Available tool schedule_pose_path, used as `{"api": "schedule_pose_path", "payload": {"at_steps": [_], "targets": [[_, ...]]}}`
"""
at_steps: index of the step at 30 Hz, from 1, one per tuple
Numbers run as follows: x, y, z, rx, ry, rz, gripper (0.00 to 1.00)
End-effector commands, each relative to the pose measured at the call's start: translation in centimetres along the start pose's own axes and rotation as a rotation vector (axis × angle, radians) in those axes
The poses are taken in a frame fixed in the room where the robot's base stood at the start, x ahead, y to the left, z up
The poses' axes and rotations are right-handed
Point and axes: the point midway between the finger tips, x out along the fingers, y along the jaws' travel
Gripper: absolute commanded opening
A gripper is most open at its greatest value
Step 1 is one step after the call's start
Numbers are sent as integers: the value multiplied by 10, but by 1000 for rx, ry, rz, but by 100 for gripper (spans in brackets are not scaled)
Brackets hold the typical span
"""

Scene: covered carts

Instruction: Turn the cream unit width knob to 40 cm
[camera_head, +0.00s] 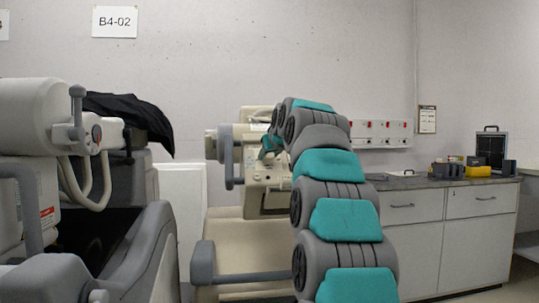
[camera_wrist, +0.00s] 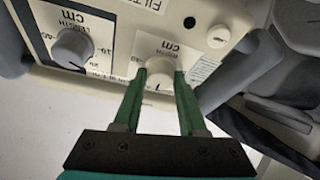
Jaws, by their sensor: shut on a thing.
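The cream unit (camera_head: 265,180) stands in the middle of the head view, behind my arm. In the wrist view its panel (camera_wrist: 118,22) carries a grey knob marked LENGTH cm (camera_wrist: 73,47) on the left and a pale knob marked WIDTH cm (camera_wrist: 160,73) on the right. My gripper (camera_wrist: 161,82) is shut on the width knob, with one green finger on each side. A dark line shows on the knob's near face. The fingers and knob hide most of the width scale, so I cannot read the setting. My gripper is largely hidden by my arm in the head view (camera_head: 268,146).
A grey and white machine (camera_head: 35,120) with a black cover (camera_head: 130,115) stands at the left. A counter with drawers (camera_head: 440,215) is at the right, holding a yellow box (camera_head: 478,171) and other items. A grey handle bar (camera_head: 245,277) crosses low in front of the unit.

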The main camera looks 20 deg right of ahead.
Motion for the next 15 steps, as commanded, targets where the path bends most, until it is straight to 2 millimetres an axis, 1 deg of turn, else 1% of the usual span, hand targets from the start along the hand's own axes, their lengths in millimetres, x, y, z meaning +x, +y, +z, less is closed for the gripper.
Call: {"api": "schedule_pose_path", "payload": {"at_steps": [8, 15], "targets": [[-2, 0, -2, 80, 4, 35, 0], [-2, -1, -2, 252, 2, 104, 0]]}}
